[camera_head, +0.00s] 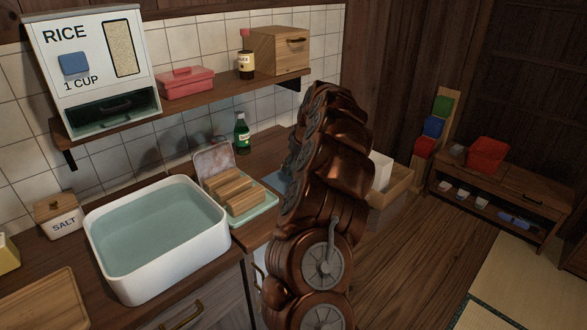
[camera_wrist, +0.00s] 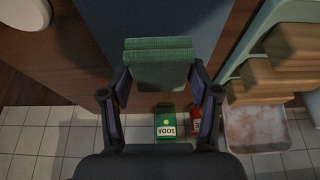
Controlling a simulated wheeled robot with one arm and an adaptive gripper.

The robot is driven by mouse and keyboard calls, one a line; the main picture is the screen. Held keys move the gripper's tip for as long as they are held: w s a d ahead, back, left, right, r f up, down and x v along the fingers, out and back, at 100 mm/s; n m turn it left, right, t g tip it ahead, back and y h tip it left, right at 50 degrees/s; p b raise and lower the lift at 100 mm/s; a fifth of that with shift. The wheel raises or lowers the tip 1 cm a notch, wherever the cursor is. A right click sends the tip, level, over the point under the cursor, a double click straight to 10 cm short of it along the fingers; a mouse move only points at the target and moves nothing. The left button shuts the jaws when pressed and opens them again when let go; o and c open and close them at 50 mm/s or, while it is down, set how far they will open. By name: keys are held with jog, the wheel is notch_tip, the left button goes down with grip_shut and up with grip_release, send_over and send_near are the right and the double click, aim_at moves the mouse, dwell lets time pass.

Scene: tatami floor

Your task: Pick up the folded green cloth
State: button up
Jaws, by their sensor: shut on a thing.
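The folded green cloth (camera_wrist: 158,50) shows in the wrist view, between the two fingers of my gripper (camera_wrist: 160,78). The fingers touch its left and right sides, so my gripper is shut on it. A blue-grey mat (camera_wrist: 104,25) lies beneath it in that view; I cannot tell how far above the mat the cloth is. In the head view my copper-coloured arm stands in front and hides the gripper and the cloth; only a sliver of the blue mat (camera_head: 276,180) shows beside it.
A green bottle (camera_head: 242,133) stands at the wall, left of my arm. A tray (camera_head: 262,212) with wooden blocks and a white water basin (camera_head: 112,262) stand further left. A shelf (camera_head: 215,92) runs above. A wooden box (camera_head: 396,190) is right of my arm; the floor beyond is open.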

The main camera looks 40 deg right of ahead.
jog(key=s+a+r+b, duration=0.1)
jog(key=s+a+b, duration=0.2)
jog(key=s+a, duration=0.6)
jog(key=s, duration=0.3)
jog(key=shift+s+r, duration=0.25)
dwell(0.4)
